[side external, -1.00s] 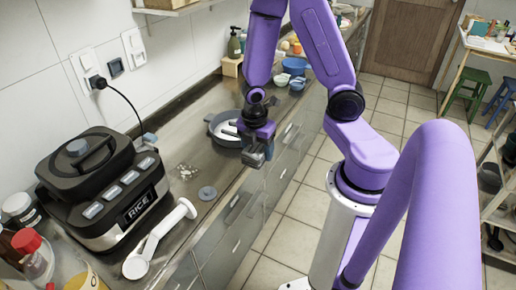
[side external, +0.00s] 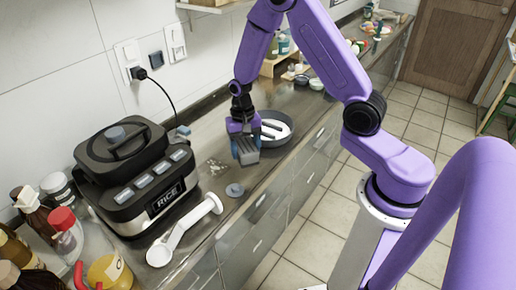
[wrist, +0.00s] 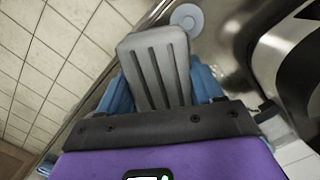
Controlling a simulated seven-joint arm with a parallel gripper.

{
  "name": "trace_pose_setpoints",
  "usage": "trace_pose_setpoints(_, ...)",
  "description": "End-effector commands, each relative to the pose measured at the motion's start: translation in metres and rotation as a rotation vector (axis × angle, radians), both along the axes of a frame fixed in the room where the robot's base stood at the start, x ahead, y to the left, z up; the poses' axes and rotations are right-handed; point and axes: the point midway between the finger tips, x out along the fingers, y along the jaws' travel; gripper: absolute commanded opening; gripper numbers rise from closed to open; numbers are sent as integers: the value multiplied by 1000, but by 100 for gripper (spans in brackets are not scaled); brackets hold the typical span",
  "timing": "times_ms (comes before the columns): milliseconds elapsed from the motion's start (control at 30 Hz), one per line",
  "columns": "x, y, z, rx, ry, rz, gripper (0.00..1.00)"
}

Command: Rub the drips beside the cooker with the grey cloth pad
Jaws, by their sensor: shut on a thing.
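My gripper (side external: 240,128) is above the counter, between the wall and the counter's front edge. In the wrist view its blue fingers (wrist: 160,88) are on either side of the grey pad (wrist: 157,62), a slab with long grooves. The pad also shows below the gripper in the side view (side external: 246,152), seemingly clear of the counter. The drips (side external: 213,167) are a pale, speckled patch on the counter, to the right of the black rice cooker (side external: 140,175). The pad is beyond and to the right of them in the side view.
A round grey disc (side external: 235,190) lies near the drips. A white-handled utensil (side external: 186,232) lies in front of the cooker. A pan (side external: 277,128) stands just right of my gripper. Bottles (side external: 65,235) crowd the near left corner. A black cord hangs from the wall socket.

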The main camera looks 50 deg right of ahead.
Motion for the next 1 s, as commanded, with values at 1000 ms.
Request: trace_pose_setpoints(1000,84,21,-23,-1,0,-1690,34)
